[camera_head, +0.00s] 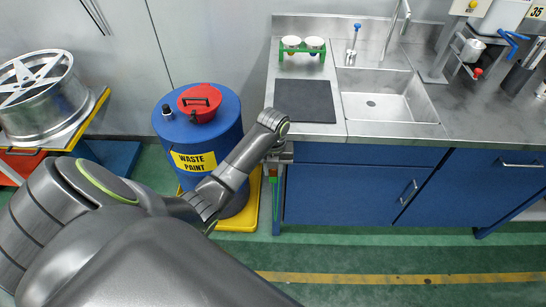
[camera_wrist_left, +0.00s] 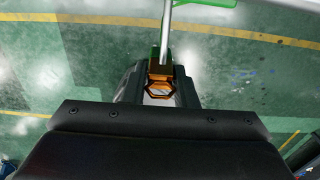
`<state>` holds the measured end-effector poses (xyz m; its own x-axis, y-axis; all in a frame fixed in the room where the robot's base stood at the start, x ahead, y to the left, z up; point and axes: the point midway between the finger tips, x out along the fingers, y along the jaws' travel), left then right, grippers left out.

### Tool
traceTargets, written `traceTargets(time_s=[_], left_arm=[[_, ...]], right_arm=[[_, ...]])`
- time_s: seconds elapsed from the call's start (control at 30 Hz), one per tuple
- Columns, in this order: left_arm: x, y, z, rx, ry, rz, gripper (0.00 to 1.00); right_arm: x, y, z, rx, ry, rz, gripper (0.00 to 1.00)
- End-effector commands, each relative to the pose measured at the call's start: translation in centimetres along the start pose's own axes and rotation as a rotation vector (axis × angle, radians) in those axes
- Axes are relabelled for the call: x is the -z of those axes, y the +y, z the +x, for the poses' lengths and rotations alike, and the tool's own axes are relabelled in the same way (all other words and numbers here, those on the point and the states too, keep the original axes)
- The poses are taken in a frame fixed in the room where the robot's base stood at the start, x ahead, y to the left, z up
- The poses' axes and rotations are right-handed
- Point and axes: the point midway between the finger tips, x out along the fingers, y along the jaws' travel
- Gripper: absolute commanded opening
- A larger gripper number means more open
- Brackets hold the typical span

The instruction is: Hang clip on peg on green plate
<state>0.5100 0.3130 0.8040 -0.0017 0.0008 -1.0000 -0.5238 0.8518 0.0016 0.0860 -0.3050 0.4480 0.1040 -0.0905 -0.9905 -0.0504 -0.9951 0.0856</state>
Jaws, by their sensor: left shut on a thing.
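My left gripper (camera_head: 279,155) is by the left side of the sink counter in the head view. The left wrist view shows its jaws (camera_wrist_left: 160,90) shut on an orange clip (camera_wrist_left: 160,72) with a six-sided outline. A thin silver rod (camera_wrist_left: 165,30), which looks like the peg, runs up from the clip to a green edge (camera_wrist_left: 214,3) at the top. I cannot tell whether the clip is around the rod or only in line with it. In the head view a narrow green strip (camera_head: 274,192), perhaps the plate edge-on, shows below the gripper. My right gripper is out of view.
The steel counter (camera_head: 355,131) with its sink and blue cabinet (camera_head: 345,190) is right of the gripper. A blue waste paint drum (camera_head: 228,135) stands close on the left, on a yellow tray (camera_head: 243,220). The green floor in front is clear.

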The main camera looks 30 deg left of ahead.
Motion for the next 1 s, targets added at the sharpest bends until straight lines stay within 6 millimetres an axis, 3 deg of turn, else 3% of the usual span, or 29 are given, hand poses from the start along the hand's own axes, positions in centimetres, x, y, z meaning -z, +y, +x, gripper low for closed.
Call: traceTargets(time_s=[0.57,1.0], left_arm=[[-3.0,0.0,0.6,0.0,-0.001,0.0,0.03],[-4.3,0.0,1.1,0.0,0.0,0.0,0.03]], right_arm=[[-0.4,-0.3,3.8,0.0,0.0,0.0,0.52],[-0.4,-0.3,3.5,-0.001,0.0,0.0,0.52]])
